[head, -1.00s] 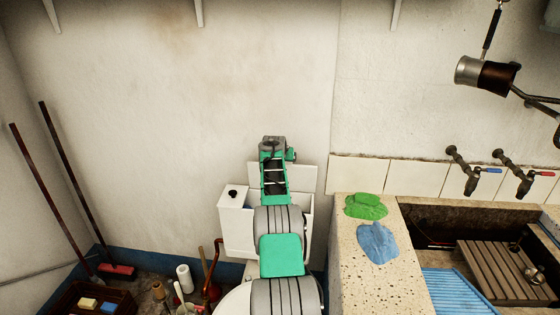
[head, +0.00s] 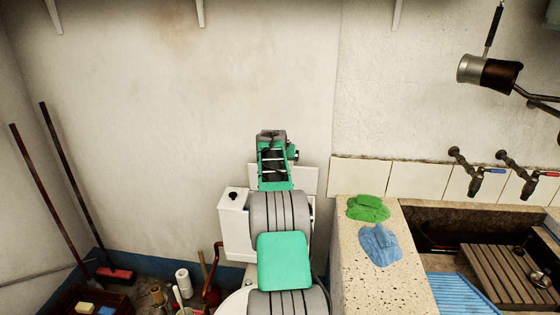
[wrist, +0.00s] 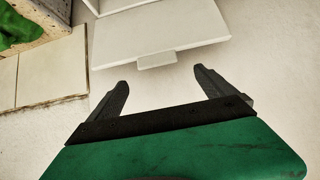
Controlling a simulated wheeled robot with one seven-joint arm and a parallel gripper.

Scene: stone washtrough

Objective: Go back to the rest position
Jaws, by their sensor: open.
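My gripper shows in the wrist view (wrist: 161,78) with its two dark fingers apart and nothing between them. In the head view my green and grey arm reaches up the middle of the picture, with its end (head: 271,136) in front of the pale wall. The fingers are hard to make out there. In the wrist view a white panel (wrist: 155,30) with a small tab lies beyond the fingertips, which appear clear of it.
A white tank (head: 234,225) with a black knob stands behind my arm. A green cloth (head: 368,208) and a blue cloth (head: 380,245) lie on the speckled stone ledge (head: 365,285). Right of it is the trough with a wooden rack (head: 500,275). Brooms (head: 75,170) lean at left.

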